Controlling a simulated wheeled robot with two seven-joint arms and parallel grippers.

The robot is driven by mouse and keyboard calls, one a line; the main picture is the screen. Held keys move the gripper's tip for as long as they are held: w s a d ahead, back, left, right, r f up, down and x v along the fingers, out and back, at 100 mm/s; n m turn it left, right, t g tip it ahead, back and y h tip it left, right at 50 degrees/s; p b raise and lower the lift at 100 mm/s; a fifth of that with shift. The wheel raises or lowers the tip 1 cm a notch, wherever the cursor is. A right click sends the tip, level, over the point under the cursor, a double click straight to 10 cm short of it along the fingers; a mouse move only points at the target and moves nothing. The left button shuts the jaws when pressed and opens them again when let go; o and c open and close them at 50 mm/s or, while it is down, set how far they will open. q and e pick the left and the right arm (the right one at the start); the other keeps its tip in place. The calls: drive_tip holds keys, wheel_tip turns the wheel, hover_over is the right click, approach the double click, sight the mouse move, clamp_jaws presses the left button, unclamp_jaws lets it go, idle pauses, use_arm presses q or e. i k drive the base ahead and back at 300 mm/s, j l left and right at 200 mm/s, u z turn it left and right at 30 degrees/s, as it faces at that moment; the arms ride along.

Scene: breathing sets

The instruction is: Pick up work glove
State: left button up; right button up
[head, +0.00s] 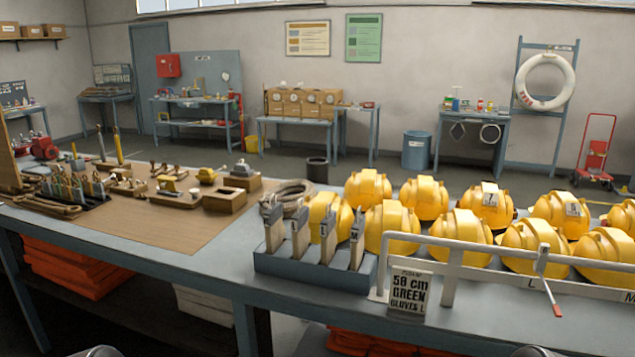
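No item is plainly recognisable as a work glove. A blue-grey rack (312,270) stands at the front middle of the long table, with several flat upright pieces (301,234) in its slots. They have dark tops and pale lower parts, and some seem to carry size letters; I cannot tell whether they are gloves. A card (409,291) to the right of the rack reads "58 cm GREEN GLOVES L". Neither of my grippers is in view; only dark rounded shapes show at the bottom edge, left and right of the middle.
Yellow helmets (462,232) fill the table's right side behind a pale rail (453,277). A coiled rope (289,192) lies behind the rack. A brown mat (165,225) with tools and small boxes covers the left. Bare table top (215,265) lies left of the rack.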

sight(300, 229)
drive_tip(key=z, duration=1.25)
drive_tip(key=u, duration=1.35)
drive_tip(key=i+j, duration=0.15)
drive_tip(key=j, duration=0.2)
drive_tip(key=i+j, duration=0.15)
drive_tip(key=j, duration=0.2)
drive_tip(key=i+j, duration=0.15)
drive_tip(key=j, duration=0.25)
drive_tip(key=i+j, duration=0.2)
drive_tip(key=j, duration=0.15)
drive_tip(key=i+j, duration=0.15)
drive_tip(key=j, duration=0.2)
drive_tip(key=i+j+z, duration=0.1)
drive_tip(key=j, duration=0.25)
drive_tip(key=i+j, duration=0.2)
drive_tip(key=j, duration=0.15)
